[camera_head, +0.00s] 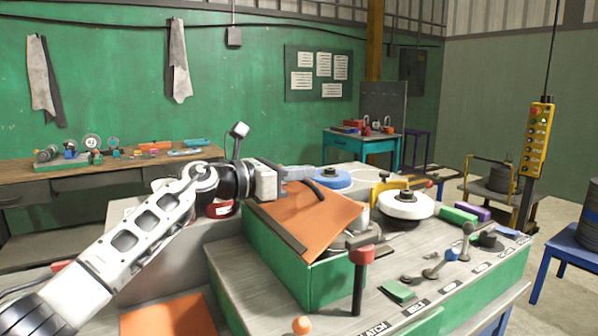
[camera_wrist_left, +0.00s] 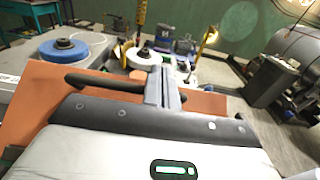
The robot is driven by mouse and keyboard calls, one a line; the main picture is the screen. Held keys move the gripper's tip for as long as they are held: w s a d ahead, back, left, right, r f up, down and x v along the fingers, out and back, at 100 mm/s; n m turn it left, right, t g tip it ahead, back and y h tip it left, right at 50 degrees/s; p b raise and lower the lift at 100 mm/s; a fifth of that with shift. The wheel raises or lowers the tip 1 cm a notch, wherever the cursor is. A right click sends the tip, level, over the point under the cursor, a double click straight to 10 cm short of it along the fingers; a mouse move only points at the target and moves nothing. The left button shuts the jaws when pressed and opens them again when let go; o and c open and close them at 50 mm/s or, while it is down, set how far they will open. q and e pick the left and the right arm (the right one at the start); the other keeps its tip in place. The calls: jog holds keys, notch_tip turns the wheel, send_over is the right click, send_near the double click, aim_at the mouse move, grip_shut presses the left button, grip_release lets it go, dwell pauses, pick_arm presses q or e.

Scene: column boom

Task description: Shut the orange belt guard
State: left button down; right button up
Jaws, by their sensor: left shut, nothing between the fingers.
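The orange belt guard (camera_head: 310,213) is a flat lid on a green box (camera_head: 275,257). It is tilted, with a dark strip along its left edge and its right edge higher, so it looks partly open. A black curved handle (camera_head: 316,190) is on its far part. In the left wrist view the guard (camera_wrist_left: 205,103) and the handle (camera_wrist_left: 103,84) lie just beyond my gripper. My left gripper (camera_head: 311,172) is shut and empty above the guard's far side, close to the handle; its fingers show in the wrist view (camera_wrist_left: 164,84). I cannot tell whether it touches the guard. My right gripper is out of view.
A white wheel (camera_head: 405,204) and a blue disc (camera_head: 332,179) are on the bench beyond the guard. A red-topped lever (camera_head: 361,257) stands close to the box's right front. Several levers and coloured blocks are at the right. A yellow pendant (camera_head: 536,140) hangs at the right.

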aim_at(320, 186)
pick_arm(q)
jog(key=shift+w+d+f, duration=0.25)
jog(key=shift+d+f, duration=0.05)
jog(key=shift+d, duration=0.2)
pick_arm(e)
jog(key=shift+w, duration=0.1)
pick_arm(q)
jog(key=shift+w+d+f, duration=0.15)
jog(key=shift+d+f, duration=0.05)
jog(key=shift+d, duration=0.1)
jog(key=shift+w+d+f, duration=0.25)
jog(key=shift+d+f, duration=0.15)
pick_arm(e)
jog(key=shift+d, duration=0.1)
pick_arm(q)
jog(key=shift+w+d+f+y+p, duration=0.1)
jog(key=shift+d+f+y+p, duration=0.1)
jog(key=shift+y+p, duration=0.15)
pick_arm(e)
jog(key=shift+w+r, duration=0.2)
pick_arm(q)
jog(key=shift+w+d+f+g, duration=0.1)
jog(key=shift+f+g, duration=0.05)
jog(key=shift+g, duration=0.15)
jog(key=shift+w+d+f+y, duration=0.1)
jog(key=shift+d+f+y, duration=0.15)
jog(key=shift+y, duration=0.1)
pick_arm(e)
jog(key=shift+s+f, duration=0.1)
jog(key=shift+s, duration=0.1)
